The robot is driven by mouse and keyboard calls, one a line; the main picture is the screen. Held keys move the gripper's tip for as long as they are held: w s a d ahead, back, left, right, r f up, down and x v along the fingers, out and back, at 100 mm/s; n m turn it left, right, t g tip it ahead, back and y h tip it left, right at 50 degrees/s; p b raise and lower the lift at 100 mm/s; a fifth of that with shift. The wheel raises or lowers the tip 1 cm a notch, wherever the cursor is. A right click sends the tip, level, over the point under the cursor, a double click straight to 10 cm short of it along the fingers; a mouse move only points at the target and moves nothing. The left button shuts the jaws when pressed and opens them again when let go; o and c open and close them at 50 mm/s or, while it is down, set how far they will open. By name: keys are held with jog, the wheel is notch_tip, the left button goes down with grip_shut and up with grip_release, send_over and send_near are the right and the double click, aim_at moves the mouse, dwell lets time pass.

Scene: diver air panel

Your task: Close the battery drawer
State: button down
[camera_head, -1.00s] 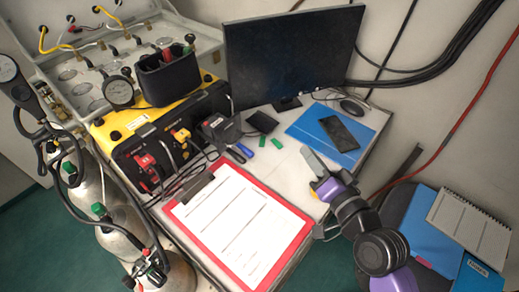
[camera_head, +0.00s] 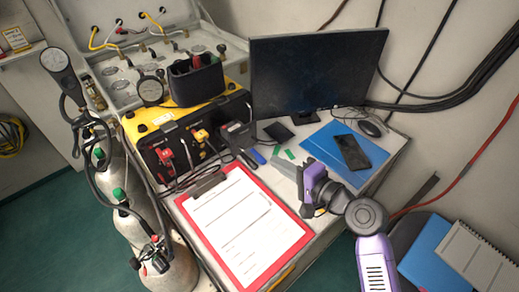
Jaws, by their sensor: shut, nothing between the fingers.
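The yellow-topped unit with a black front (camera_head: 160,118) stands at the desk's back left. A dark block (camera_head: 237,135) juts out at the right end of its front; it may be the battery drawer, but I cannot tell for sure. My gripper (camera_head: 302,186) is shut and empty, at the desk's right side beside the red clipboard. It is to the right of and nearer than the dark block, well apart from it. My purple forearm hides part of the desk's right edge.
A red clipboard (camera_head: 243,228) covers the front of the desk. Behind are a monitor (camera_head: 315,72), a blue folder (camera_head: 320,150) with a phone (camera_head: 352,151), and small green and blue items. Gas cylinders with hoses (camera_head: 115,200) stand left.

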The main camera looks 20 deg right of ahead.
jog(key=p, duration=0.1)
send_near(235, 128)
jog(key=f, duration=0.1)
jog(key=s+f, duration=0.1)
jog(key=f, duration=0.1)
jog(key=shift+s+d+f, duration=0.1)
jog(key=shift+f, duration=0.2)
jog(key=x, duration=0.3)
jog(key=r+b+x, duration=0.1)
jog(key=x, duration=0.2)
jog(key=r+x, duration=0.1)
jog(key=x, duration=0.3)
jog(key=shift+w, duration=0.2)
jog(key=shift+w+r, duration=0.1)
jog(key=shift+w, duration=0.2)
jog(key=shift+r, duration=0.2)
jog(key=shift+w, duration=0.1)
